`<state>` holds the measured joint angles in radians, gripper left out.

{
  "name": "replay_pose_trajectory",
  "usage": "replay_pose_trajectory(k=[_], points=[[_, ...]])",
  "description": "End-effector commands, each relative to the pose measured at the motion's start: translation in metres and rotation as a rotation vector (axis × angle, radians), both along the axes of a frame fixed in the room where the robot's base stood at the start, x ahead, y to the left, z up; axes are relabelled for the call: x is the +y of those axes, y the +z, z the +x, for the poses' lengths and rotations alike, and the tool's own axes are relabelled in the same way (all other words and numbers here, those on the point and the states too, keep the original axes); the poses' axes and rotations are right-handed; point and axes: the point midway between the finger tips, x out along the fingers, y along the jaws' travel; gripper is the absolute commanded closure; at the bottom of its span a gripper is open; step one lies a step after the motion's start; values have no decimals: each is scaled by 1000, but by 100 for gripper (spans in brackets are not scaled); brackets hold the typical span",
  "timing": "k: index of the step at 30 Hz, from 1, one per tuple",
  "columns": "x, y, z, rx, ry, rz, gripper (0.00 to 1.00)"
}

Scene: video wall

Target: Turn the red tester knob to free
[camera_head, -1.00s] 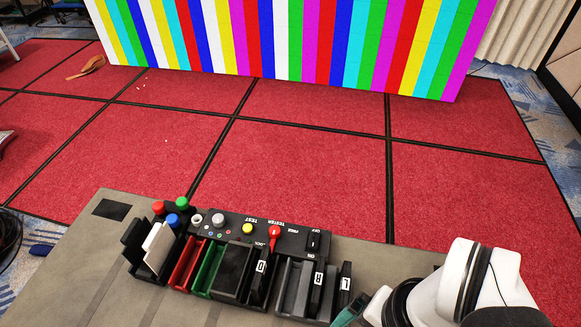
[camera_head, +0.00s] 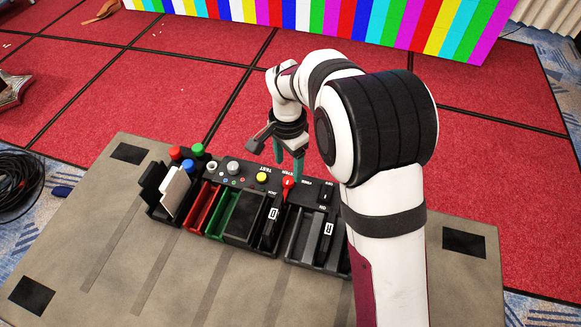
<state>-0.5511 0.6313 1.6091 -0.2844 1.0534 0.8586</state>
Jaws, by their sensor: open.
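The red tester knob (camera_head: 288,182) sits on the black panel of the tester unit (camera_head: 240,172), between a yellow button (camera_head: 262,178) and a black switch (camera_head: 326,192). The word by the knob is partly readable; its exact pointer direction is too small to tell. My gripper (camera_head: 288,168) points down just above and behind the knob, with green fingers spread apart. One finger is close to the knob; I cannot tell whether it touches. Nothing shows between the fingers. My arm covers the right end of the unit.
Red, blue and green round knobs (camera_head: 174,152) stand at the unit's left. Black, white, red and green slots and modules (camera_head: 220,212) lie in front. The grey-brown table (camera_head: 120,250) is clear at the left and front. A colour-striped wall (camera_head: 420,25) stands behind.

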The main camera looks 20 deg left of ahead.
Motion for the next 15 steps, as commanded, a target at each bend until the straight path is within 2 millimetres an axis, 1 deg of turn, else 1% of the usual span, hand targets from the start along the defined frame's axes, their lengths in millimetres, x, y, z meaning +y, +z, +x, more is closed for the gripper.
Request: replay_pose_trajectory(k=[1,3,6,9,15], points=[[-1,-13,-1,4,1,-2,33],[-1,-28,-1,3,0,-1,33],[0,-43,0,2,0,-1,33],[0,-51,0,0,0,0,33],[0,-54,0,-1,-1,1,33]])
